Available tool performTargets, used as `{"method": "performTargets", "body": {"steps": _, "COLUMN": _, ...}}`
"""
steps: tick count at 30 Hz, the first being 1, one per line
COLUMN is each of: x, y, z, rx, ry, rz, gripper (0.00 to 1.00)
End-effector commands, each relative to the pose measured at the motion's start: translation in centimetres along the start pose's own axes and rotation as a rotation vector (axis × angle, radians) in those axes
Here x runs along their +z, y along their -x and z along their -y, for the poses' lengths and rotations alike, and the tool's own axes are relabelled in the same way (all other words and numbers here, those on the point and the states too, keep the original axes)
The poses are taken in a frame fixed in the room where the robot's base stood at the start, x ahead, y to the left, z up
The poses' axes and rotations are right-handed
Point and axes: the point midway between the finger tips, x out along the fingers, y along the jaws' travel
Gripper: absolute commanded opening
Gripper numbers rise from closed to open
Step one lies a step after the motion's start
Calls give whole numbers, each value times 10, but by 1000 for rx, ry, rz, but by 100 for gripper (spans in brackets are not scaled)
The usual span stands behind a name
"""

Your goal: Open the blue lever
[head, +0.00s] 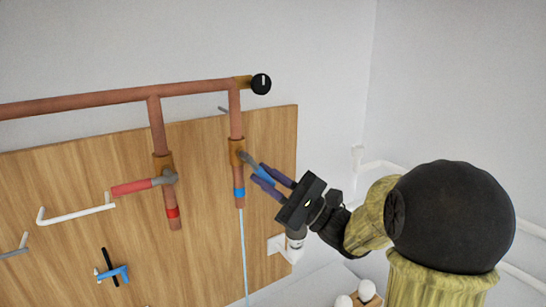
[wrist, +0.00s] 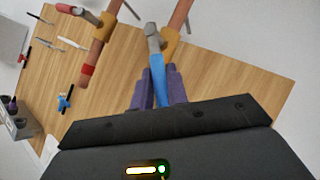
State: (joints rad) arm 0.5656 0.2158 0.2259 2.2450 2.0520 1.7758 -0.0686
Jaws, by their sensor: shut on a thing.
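The blue lever (head: 266,173) sits on a brass valve (head: 236,151) on the right-hand copper pipe and slants down to the right, away from the pipe. It also shows in the wrist view (wrist: 158,82), with its grey joint (wrist: 153,41) at the top. My gripper (head: 264,177) has its purple fingers on both sides of the blue handle and is shut on it. The wrist view shows my gripper (wrist: 158,90) with a finger at each side of the lever. The handle's lower end is partly hidden by the fingers and gripper body.
A red lever (head: 132,187) on a second pipe points left. A thin light-blue line (head: 243,255) runs down below the blue-banded pipe end. A wooden board (head: 205,265) backs the pipes. A black round gauge (head: 261,84) is above.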

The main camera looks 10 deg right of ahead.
Motion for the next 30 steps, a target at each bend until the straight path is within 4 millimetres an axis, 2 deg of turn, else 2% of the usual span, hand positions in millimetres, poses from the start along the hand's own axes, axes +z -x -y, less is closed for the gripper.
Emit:
{"method": "performTargets", "body": {"steps": 9, "x": -2, "y": -5, "z": -17, "rx": -180, "ry": -184, "rz": 50, "gripper": 0}}
{"method": "performTargets", "body": {"steps": 30, "x": -1, "y": -7, "z": -24, "rx": -270, "ry": -273, "rz": 74, "gripper": 0}}
